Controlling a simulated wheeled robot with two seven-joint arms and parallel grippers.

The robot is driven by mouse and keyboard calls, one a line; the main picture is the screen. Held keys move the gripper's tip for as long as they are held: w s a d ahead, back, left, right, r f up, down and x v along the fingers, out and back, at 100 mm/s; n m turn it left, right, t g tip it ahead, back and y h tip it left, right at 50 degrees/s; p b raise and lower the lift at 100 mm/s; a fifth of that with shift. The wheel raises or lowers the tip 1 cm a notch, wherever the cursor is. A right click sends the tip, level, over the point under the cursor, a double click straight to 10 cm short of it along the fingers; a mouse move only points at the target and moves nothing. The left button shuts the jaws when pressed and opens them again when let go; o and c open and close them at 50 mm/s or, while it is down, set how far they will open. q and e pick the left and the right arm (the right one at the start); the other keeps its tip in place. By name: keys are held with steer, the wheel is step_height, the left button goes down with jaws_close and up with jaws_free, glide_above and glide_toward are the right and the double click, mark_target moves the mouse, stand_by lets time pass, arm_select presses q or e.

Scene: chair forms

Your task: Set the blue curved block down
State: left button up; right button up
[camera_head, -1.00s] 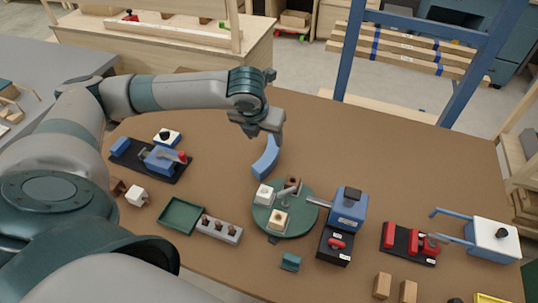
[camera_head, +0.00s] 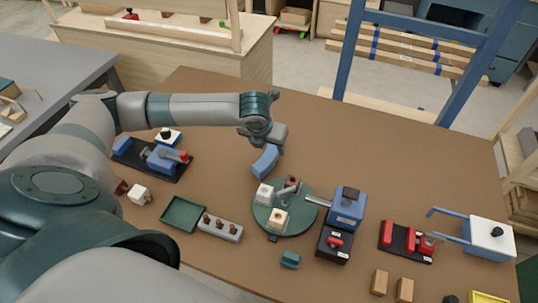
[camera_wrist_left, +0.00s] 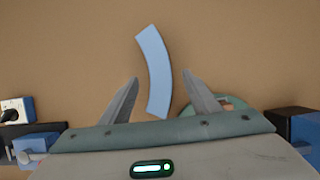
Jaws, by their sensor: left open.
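The blue curved block (camera_head: 265,162) lies on the brown table, just behind the green round turntable. It also shows whole in the left wrist view (camera_wrist_left: 155,70) as a pale blue arc on the bare table. My left gripper (camera_head: 272,148) is just behind and above the block in the head view, hiding its far end. In the left wrist view the two fingers (camera_wrist_left: 160,98) are spread apart, with the block's near end between them and touching neither finger. My right gripper does not show.
The green turntable (camera_head: 308,213) with cream blocks stands in front of the block. A blue clamp on a black base (camera_head: 155,168) is to the left. A green tray (camera_head: 183,214) and a blue-and-black device (camera_head: 347,207) are nearby. The table's back right is clear.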

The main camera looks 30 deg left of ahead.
mark_target(271, 150)
arm_select(q)
steer(key=p+x, duration=0.1)
steer(key=x, duration=0.2)
steer(key=shift+w+f, duration=0.1)
steer(key=shift+f, duration=0.3)
steer(key=shift+w+f+p, duration=0.2)
steer(key=shift+f+p, duration=0.1)
steer(key=shift+f, duration=0.15)
steer(key=c, duration=1.3)
steer(key=shift+r, duration=0.15)
steer(key=shift+c, duration=0.2)
steer(key=shift+r+b, duration=0.35)
steer(key=shift+r, duration=0.2)
step_height(271, 150, up, 2)
steer(key=shift+r+b, duration=0.2)
steer(key=shift+b, duration=0.3)
steer(key=w+d+r+b, duration=0.2)
steer(key=d+r, duration=0.5)
steer(key=d, duration=0.4)
steer(key=shift+d+b, duration=0.2)
steer(key=shift+b, duration=0.3)
